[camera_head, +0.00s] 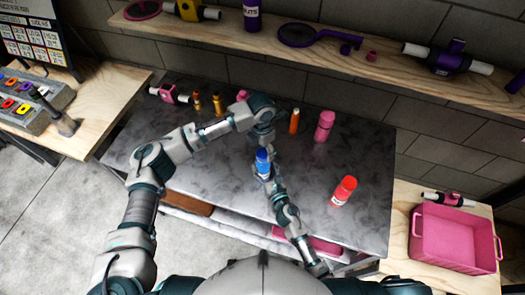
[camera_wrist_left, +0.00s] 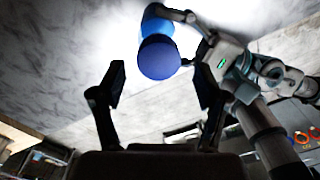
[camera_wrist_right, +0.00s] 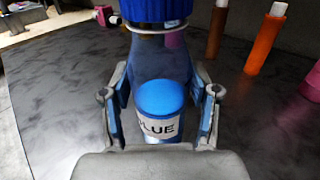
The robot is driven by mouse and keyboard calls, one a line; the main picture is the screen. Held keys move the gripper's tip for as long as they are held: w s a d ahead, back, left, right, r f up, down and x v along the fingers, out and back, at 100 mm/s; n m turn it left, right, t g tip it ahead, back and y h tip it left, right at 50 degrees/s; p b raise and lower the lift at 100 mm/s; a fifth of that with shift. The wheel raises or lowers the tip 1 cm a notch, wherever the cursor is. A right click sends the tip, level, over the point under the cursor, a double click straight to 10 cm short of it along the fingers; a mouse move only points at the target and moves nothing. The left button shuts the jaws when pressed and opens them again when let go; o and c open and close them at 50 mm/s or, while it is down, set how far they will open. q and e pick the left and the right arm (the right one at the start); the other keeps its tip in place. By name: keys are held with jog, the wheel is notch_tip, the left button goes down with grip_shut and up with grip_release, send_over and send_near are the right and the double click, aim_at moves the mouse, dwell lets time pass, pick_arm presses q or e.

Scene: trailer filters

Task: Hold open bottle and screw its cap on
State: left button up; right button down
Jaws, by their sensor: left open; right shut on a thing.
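A blue bottle (camera_head: 263,166) with a blue top stands upright over the dark table in the head view. My right gripper (camera_wrist_right: 158,105) is shut around its body, which bears a white "BLUE" label (camera_wrist_right: 160,128) in the right wrist view. A ribbed blue cap (camera_wrist_right: 156,8) sits at the bottle's neck, above a pale ring; whether it is tight cannot be told. My left gripper (camera_head: 263,138) is just beyond the bottle. In the left wrist view, its fingers (camera_wrist_left: 158,85) are open and empty, with the round blue cap (camera_wrist_left: 158,58) beyond their tips.
On the dark table (camera_head: 300,225) stand an orange bottle (camera_head: 294,121), a pink bottle (camera_head: 325,126) and a red bottle (camera_head: 343,190). A pink filter part (camera_head: 170,94) lies at the back left. A pink crate (camera_head: 455,237) is at right. A wooden shelf (camera_head: 345,55) runs behind.

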pick_arm(q)
notch_tip(320, 180, up, 2)
jog(key=shift+r, duration=0.2)
jog(key=shift+c, duration=0.4)
